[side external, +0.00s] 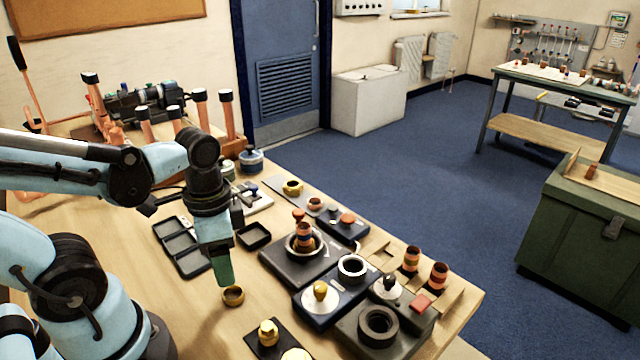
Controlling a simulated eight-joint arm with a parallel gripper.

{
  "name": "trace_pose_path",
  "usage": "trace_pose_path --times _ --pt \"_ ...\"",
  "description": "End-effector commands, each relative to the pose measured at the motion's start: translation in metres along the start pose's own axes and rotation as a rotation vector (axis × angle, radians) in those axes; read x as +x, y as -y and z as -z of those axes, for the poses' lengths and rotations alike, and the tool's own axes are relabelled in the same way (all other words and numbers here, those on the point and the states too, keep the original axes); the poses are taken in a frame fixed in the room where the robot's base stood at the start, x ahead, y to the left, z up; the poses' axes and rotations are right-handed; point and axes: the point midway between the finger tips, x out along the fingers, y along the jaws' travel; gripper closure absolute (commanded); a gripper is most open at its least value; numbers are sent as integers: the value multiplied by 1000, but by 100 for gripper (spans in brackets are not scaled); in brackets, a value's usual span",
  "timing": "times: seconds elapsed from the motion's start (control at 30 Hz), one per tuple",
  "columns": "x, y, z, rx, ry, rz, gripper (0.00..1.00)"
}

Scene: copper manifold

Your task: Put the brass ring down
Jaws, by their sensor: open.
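A brass ring (233,296) sits on the wooden table (203,325), in the open patch in front of the dark trays. My gripper (224,284) points down right above and behind the ring, with its greenish fingers close to the ring's upper edge. The gripper is open; whether a finger touches the ring I cannot tell. The ring appears to lie flat, with its opening facing up.
Dark trays (181,247) lie behind the gripper. Right of it stand a black base with a copper fitting (304,236), a dark blue block (335,304) and a block with a black ring (378,325). Brass pieces (268,332) stand at the front. Bare wood lies left of the ring.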

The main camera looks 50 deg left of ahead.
Motion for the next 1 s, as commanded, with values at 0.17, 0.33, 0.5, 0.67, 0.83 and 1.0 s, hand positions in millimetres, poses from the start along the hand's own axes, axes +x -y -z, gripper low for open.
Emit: trace_pose_path --times 0.17,0.33,0.5,0.67,0.83,1.0 --pt "-19 0 -1 0 0 0 38" --pt "-36 0 0 0 0 0 38" --pt "-46 0 -1 0 0 0 38" --pt "-47 3 9 -37 -56 26 38" --pt "-47 14 47 -193 -298 100 38" --pt "-57 22 79 -331 -526 124 38"
